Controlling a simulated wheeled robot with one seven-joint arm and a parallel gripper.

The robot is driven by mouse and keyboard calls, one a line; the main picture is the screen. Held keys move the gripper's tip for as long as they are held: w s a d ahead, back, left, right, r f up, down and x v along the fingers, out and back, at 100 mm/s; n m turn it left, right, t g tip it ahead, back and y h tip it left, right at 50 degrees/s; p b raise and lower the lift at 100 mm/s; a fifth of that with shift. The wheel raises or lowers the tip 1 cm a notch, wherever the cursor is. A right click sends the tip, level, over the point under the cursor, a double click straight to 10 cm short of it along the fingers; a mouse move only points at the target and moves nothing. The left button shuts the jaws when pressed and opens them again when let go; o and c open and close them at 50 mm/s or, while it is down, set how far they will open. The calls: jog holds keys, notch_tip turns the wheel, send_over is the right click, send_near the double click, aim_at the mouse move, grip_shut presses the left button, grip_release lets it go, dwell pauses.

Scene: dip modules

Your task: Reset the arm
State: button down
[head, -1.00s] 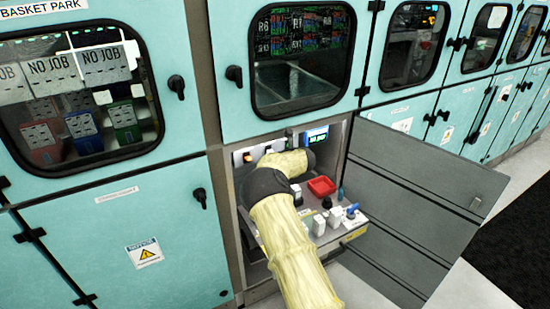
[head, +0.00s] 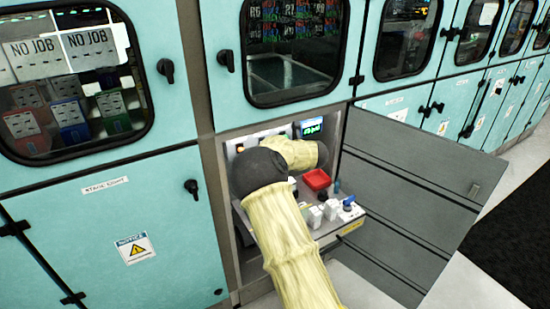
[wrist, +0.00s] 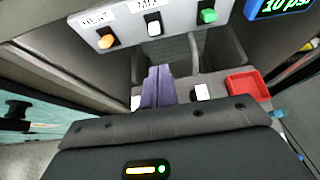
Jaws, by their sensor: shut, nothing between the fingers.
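My arm (head: 283,225), in a pale yellow sleeve with a dark joint, reaches into an open cabinet bay in the head view. Its end hides my gripper there. In the wrist view my gripper (wrist: 158,72) shows as two purple fingers, pressed together and empty. They point into the bay below a switch panel (wrist: 180,22), apart from it. The panel has an orange, a white and a green switch. A red tray (wrist: 248,86) lies to the right of the fingers; it also shows in the head view (head: 317,179).
The grey shelf holds small white blocks (head: 315,216) and a blue-topped item (head: 349,203) near its front edge. The open grey door (head: 410,200) stands to the right. A lit display (head: 311,126) is at the back. Teal cabinets with windows (head: 70,80) flank the bay.

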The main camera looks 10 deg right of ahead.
jog(key=shift+s+d+r, duration=0.15)
jog(key=shift+s+r, duration=0.3)
jog(key=shift+d, duration=0.1)
jog(key=s+d+r+m+h+p, duration=0.35)
jog(key=s+m, duration=0.25)
jog(key=m, duration=0.5)
jog(key=s+d+r+m+h+p, duration=0.25)
jog(key=s+d+m, duration=0.3)
jog(key=m, duration=0.55)
jog(key=s+a+r+m+g+y+p, duration=0.1)
jog(key=s+a+m+g, duration=0.3)
jog(key=s+m, duration=0.5)
jog(key=s+a+r+m+g+y+p, duration=0.1)
jog(key=s+a+m+g+p, duration=0.3)
jog(key=s, duration=1.6)
jog(key=a+m+g, duration=0.1)
jog(key=a+m, duration=0.2)
jog(key=m, duration=0.1)
jog(key=shift+s+m+p, duration=0.35)
jog(key=shift+m, duration=0.05)
